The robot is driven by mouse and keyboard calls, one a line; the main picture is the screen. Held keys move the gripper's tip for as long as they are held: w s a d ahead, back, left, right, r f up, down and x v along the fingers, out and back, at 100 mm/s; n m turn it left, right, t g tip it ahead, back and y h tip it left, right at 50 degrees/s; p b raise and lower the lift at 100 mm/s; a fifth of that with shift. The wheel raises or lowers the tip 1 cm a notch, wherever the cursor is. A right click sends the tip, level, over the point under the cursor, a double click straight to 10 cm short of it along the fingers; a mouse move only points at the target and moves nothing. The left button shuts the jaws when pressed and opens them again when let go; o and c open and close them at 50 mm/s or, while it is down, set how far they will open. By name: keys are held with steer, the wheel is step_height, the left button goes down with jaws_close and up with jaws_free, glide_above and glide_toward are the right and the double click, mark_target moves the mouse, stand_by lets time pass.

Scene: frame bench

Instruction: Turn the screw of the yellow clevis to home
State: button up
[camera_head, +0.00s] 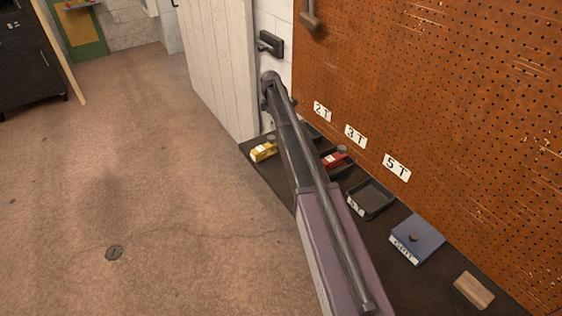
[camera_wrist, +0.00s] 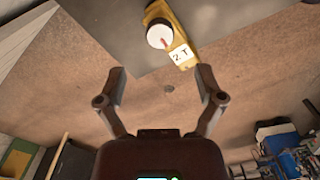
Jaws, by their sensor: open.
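The yellow clevis (camera_head: 262,153) lies on the dark bench top at its far left end, left of my arm. In the wrist view the clevis (camera_wrist: 180,24) is at the top, with a white tag reading "2.T". The round white screw head (camera_wrist: 158,36) sits on it, with a small red mark toward its lower right. My gripper (camera_wrist: 162,88) is open and empty. Its fingertips are apart from the clevis, which appears beyond them. In the head view my arm hides the gripper.
A red clevis (camera_head: 334,160) sits in a tray right of my arm. An empty black tray (camera_head: 371,200), a blue block (camera_head: 417,240) and a wooden block (camera_head: 473,291) follow along the bench (camera_head: 400,289). An orange pegboard (camera_head: 430,90) stands behind.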

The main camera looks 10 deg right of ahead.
steer(key=shift+r+p, duration=2.15)
steer(key=shift+r, duration=0.25)
steer(key=s+a+f+m+b, duration=0.1)
steer(key=s+m, duration=0.4)
steer(key=s, duration=0.9)
steer(key=s+a+f+m+b, duration=0.1)
steer(key=s+m, duration=0.5)
steer(key=s, duration=0.8)
steer(key=shift+s+a+f+b, duration=0.3)
steer(key=shift+s+a, duration=0.1)
steer(key=shift+a, duration=0.3)
steer(key=s+m, duration=0.4)
steer(key=s, duration=0.8)
steer(key=shift+s+a+m, duration=0.4)
steer(key=shift+a, duration=0.05)
